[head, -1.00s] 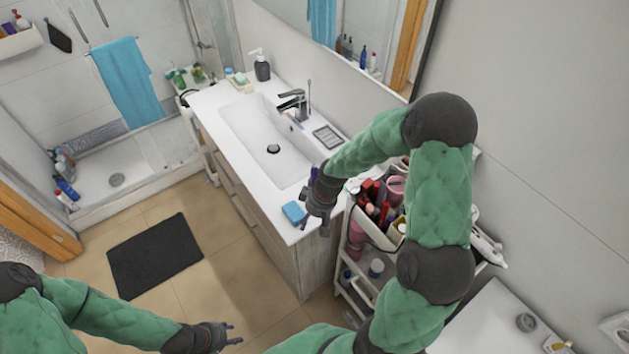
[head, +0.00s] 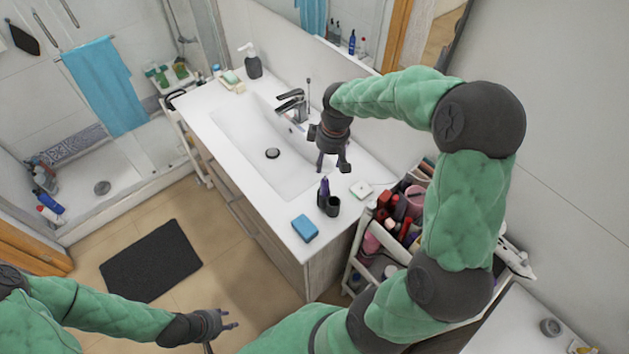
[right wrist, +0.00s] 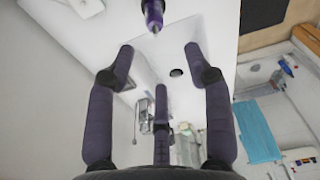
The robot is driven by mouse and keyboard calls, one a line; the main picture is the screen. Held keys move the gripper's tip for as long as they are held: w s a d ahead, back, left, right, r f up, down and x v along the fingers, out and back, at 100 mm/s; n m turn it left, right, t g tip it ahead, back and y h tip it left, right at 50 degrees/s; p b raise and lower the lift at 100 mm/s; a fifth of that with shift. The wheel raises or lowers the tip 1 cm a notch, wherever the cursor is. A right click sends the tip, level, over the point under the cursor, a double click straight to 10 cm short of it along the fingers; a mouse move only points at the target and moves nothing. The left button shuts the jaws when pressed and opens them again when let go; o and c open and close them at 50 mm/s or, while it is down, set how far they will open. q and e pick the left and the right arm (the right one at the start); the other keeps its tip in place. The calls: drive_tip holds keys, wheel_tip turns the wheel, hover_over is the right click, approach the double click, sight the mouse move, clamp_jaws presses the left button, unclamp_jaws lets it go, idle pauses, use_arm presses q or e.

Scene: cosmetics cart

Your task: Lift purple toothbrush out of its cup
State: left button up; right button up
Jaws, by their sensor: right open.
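The purple toothbrush (head: 323,189) stands upright near the front right corner of the counter. Its top shows at the upper edge of the right wrist view (right wrist: 153,14). A small dark cup (head: 333,207) is close against it; I cannot tell whether the brush's foot is inside that cup. My right gripper (head: 333,166) is open and empty, above the counter and behind the toothbrush, apart from it. In the right wrist view its spread fingers (right wrist: 160,70) hold nothing. My left gripper (head: 234,320) looks open and empty, low over the floor.
A blue sponge (head: 305,228) lies on the counter (head: 222,108) left of the cup. The faucet (head: 293,105) and basin are behind. A white soap dish (head: 361,190) is to the right. A crowded cosmetics cart (head: 355,262) stands beside the counter.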

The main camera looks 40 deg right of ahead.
sight(325, 179)
drive_tip(key=shift+w+f, duration=0.25)
wheel_tip(325, 179, down, 3)
drive_tip(key=shift+f, duration=0.2)
drive_tip(key=shift+w+f, duration=0.15)
drive_tip(key=shift+f, duration=0.75)
wheel_tip(325, 179, down, 4)
drive_tip(key=shift+d+f, duration=0.1)
drive_tip(key=shift+d, duration=0.05)
drive_tip(key=shift+f, duration=0.4)
clamp_jaws()
